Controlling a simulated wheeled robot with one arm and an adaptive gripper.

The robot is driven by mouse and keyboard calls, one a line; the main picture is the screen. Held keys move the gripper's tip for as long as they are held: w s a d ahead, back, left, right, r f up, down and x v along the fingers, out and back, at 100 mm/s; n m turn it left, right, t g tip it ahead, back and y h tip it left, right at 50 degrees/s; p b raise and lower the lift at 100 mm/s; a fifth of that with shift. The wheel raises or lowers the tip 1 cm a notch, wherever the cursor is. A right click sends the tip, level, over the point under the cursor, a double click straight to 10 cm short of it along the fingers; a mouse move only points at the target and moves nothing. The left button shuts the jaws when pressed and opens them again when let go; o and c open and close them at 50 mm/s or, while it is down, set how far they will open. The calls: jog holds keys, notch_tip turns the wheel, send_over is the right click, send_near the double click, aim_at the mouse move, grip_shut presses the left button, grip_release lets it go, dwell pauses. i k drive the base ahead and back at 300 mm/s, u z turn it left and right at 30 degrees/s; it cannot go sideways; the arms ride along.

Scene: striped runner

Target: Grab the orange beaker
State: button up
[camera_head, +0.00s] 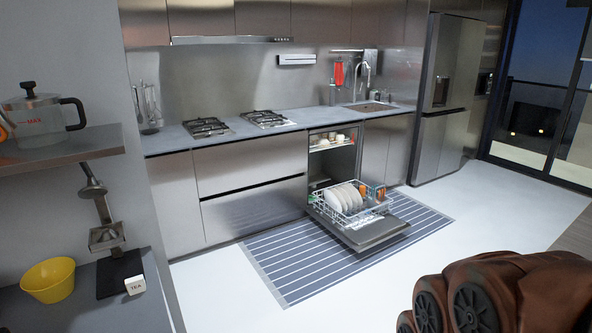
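A small orange item (380,194), perhaps the orange beaker, is at the right end of the open dishwasher's lower rack (352,217). It is too small to make out its exact shape, and the rack's wires partly cover it. Several white plates (344,198) stand on edge to its left in the same rack. Another orange piece (4,127) is cut off by the left edge, beside the glass pot on the shelf. A brown arm part of mine fills the lower right corner. My gripper is not in view.
The dishwasher door (374,234) is folded down over the striped runner (285,268), reaching into the room. A yellow bowl (50,280) and a glass pot (43,117) are on the near left shelves. Pale floor (350,290) is free in the middle.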

aim_at(361, 191)
jog(key=z, duration=0.1)
jog(key=i, duration=4)
jog(key=u, duration=0.2)
jog(key=i, duration=1.55)
jog(key=u, duration=0.1)
